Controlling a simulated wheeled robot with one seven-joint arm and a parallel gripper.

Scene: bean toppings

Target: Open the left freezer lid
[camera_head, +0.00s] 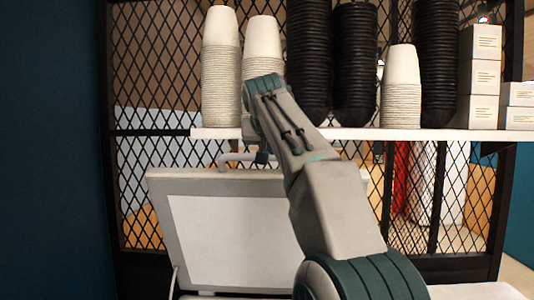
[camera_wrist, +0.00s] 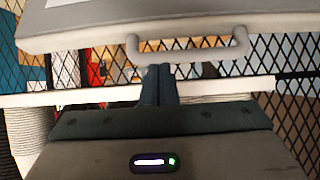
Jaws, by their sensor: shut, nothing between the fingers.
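The left freezer lid (camera_head: 240,240) stands raised and tilted up, its pale inner panel facing the head camera. Its bar handle (camera_head: 236,157) sticks out at the top edge. The wrist view shows the lid (camera_wrist: 90,27) across the top, with the grey handle (camera_wrist: 190,55) on its edge. My gripper (camera_head: 262,158) is at the handle's right end in the head view. In the wrist view my gripper (camera_wrist: 159,70) has its dark fingers shut together, with tips right by the handle bar. It holds nothing; I cannot tell whether the tips touch the bar.
A white shelf (camera_head: 350,134) runs just above the lid, carrying white cup stacks (camera_head: 220,75), black cup stacks (camera_head: 355,65) and boxes (camera_head: 480,75). A black mesh partition (camera_head: 150,90) stands behind. My arm covers the lid's right side.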

